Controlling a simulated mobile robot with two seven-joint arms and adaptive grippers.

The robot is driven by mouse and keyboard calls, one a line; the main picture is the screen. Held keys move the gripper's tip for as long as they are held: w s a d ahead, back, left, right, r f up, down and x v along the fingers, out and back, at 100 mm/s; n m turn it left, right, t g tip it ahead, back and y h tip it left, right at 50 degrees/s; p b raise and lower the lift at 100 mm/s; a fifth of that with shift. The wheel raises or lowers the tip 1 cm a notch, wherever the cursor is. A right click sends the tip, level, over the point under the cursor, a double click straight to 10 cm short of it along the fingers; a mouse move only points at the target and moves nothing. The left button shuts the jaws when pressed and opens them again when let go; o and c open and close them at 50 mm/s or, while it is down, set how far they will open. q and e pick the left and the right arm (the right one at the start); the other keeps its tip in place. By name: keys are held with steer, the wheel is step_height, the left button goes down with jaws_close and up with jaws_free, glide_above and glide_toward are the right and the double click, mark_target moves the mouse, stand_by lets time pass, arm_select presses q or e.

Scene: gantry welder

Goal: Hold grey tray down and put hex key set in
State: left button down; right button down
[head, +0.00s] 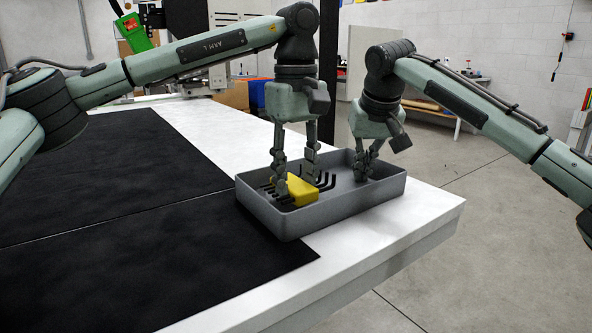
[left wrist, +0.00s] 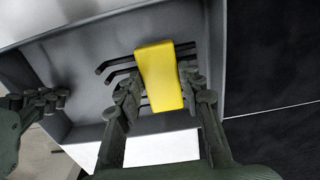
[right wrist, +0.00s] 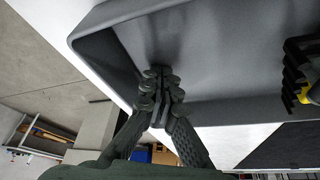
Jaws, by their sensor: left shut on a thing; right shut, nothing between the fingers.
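The grey tray (head: 335,206) stands on the white table near its right end. The hex key set (head: 300,190) has a yellow holder with black keys and is inside the tray, in its left part. My left gripper (head: 294,180) is shut on the yellow holder, one finger on each side; the left wrist view shows the yellow holder (left wrist: 160,78) between the fingers. My right gripper (head: 365,172) is shut and empty, with its fingertips down inside the tray's right part. In the right wrist view its fingertips (right wrist: 160,90) are at the tray floor; contact cannot be told for certain.
Black mats (head: 120,190) cover the left of the white table (head: 400,225). The table's edge runs close beside the tray at right. A blue box and an orange box (head: 235,94) stand behind. My two grippers are close together above the tray.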

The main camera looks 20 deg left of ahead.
arm_select(q)
steer(key=shift+f, duration=0.95)
arm_select(e)
steer(key=shift+s+f, duration=0.1)
steer(key=shift+f, duration=0.2)
arm_select(q)
steer(key=c, duration=0.9)
jaws_free()
steer(key=shift+f, duration=0.1)
steer(key=shift+r, duration=5.05)
arm_select(e)
steer(key=shift+r, duration=0.1)
